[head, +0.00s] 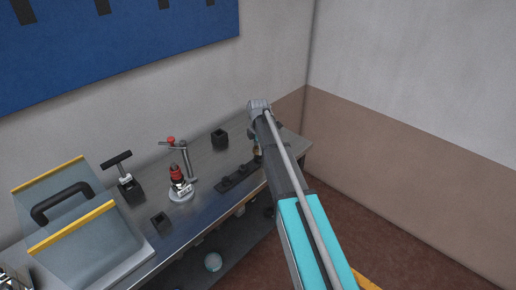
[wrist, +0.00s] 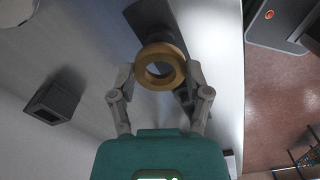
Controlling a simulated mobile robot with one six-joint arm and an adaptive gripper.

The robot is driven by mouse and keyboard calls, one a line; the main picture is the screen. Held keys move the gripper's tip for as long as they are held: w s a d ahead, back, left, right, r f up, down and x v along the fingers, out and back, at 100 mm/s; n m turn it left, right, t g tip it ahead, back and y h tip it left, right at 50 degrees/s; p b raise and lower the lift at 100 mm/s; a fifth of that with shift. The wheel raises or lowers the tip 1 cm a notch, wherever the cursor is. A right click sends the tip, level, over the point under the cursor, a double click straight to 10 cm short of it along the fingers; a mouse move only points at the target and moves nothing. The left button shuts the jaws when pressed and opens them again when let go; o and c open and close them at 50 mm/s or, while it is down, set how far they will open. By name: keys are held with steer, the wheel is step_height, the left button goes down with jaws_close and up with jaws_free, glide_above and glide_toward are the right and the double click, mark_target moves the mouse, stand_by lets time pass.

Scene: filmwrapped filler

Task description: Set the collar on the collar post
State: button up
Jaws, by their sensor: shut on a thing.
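The collar is a brass-yellow ring (wrist: 141,67) in the wrist view, its open bore facing the camera. My gripper (wrist: 160,76) has one finger on each side of the ring and is shut on it. Behind the ring is a dark round piece (wrist: 150,17) with a dark strip running down to the right; I cannot tell if this is the collar post, or whether the ring touches it. In the head view my arm hides most of the gripper and the collar at the bench's far right end.
A black square holder (wrist: 55,100) stands left of my gripper in the wrist view. In the head view the metal bench (head: 205,207) carries a dark rail (head: 238,177), a red-topped fixture (head: 178,178), a black T-handled tool (head: 122,170) and a clear-sided case (head: 75,200) with yellow edges.

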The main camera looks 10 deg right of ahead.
steer(key=shift+f+b, duration=1.35)
stand_by(0.4)
steer(key=o, duration=1.3)
steer(key=shift+c, duration=0.2)
steer(key=shift+r, duration=0.15)
step_height(320, 180, up, 8)
steer(key=p, duration=0.8)
steer(key=shift+r, duration=0.15)
steer(key=shift+s, duration=0.1)
steer(key=s+m, duration=2)
steer(key=s, duration=0.9)
steer(key=shift+d+m, duration=0.25)
steer(key=shift+m, duration=0.05)
